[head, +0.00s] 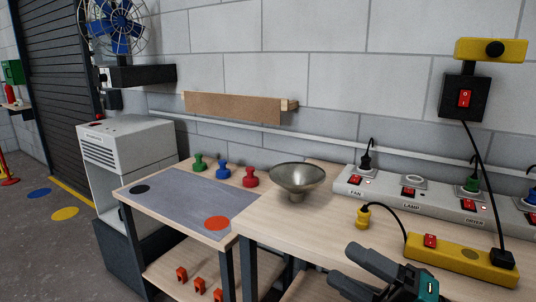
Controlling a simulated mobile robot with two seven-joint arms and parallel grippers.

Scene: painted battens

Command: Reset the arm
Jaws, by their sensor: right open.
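My right gripper (342,264) is at the bottom right of the head view, with its dark fingers pointing left and apart. Nothing shows between them. It is in front of the right wooden bench (325,232), near the bench's front edge, and left of the yellow power strip (462,260). How high it is above or in front of the bench, I cannot tell. My left gripper is not in view.
A metal bowl (297,180) stands on the bench. Green (199,163), blue (222,171) and red (250,178) knobbed pieces stand behind a grey mat (180,200). A white socket strip (400,192) with plugs runs along the back right. A yellow plug (362,217) lies near it.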

